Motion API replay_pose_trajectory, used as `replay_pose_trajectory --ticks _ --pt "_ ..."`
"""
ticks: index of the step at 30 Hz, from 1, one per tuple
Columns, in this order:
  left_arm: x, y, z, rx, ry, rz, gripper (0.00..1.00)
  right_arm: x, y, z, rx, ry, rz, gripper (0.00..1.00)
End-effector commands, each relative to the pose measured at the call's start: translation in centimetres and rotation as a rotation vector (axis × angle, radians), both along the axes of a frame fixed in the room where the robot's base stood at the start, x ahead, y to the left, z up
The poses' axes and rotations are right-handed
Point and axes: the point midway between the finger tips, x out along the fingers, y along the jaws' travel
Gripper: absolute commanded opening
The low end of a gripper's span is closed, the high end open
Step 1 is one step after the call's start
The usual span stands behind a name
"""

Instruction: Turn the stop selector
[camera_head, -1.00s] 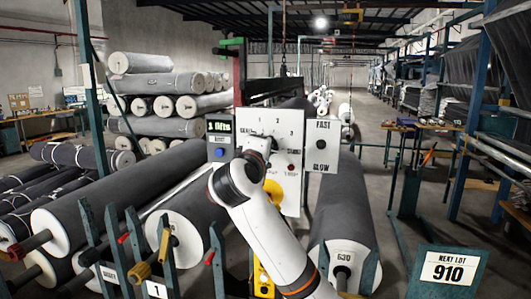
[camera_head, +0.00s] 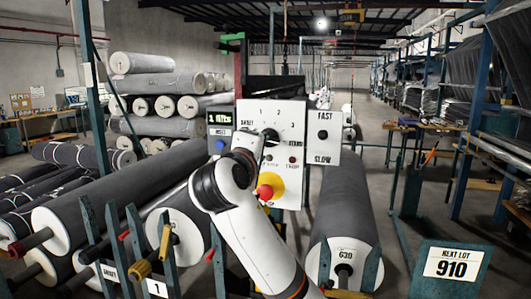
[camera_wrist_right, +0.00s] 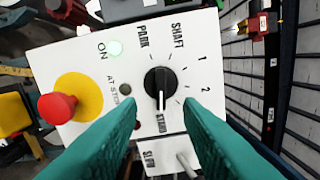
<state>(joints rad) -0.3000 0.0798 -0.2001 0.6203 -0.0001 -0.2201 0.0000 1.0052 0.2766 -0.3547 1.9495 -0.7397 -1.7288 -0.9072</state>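The stop selector is a round black knob with a white pointer (camera_wrist_right: 160,82) on a white panel (camera_wrist_right: 75,55). In the right wrist view its pointer faces down, toward the label that seems to read STAND. Labels PARK, SHAFT, 1 and 2 lie around it. My right gripper (camera_wrist_right: 160,105) has its two teal fingers apart, with the lower part of the knob showing between the tips. I cannot tell whether they touch it. In the head view the panel (camera_head: 290,112) stands mid-picture, and my right wrist covers part of it. My left gripper is not in view.
A red button on a yellow disc (camera_wrist_right: 57,108) is beside the selector. A smaller FAST/SLOW panel (camera_head: 324,137) adjoins the main panel. Large grey rolls (camera_head: 345,215) lie below. A NEXT LOT 910 sign (camera_head: 451,268) stands front right.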

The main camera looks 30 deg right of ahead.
Motion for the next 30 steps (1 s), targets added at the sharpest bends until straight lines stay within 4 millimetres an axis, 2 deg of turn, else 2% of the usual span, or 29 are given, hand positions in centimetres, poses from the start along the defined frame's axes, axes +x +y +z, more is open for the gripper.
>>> replay_pose_trajectory --ticks 1,3,10,16,30 --pt "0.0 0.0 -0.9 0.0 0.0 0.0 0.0 -0.7 1.0 -0.3 0.001 -0.004 0.005 0.33" --pt "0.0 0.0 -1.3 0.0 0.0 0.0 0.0 -1.6 2.0 -0.3 0.001 -0.003 0.004 0.33" --pt "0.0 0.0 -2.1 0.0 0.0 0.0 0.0 -3.6 4.2 -0.2 0.001 0.0 0.001 0.33" --pt "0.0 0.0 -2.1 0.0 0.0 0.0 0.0 -4.0 4.7 0.0 0.001 0.001 0.0 0.33" --pt "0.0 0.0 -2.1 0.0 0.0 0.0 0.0 -3.6 4.6 -0.4 -0.001 0.01 0.002 0.33"
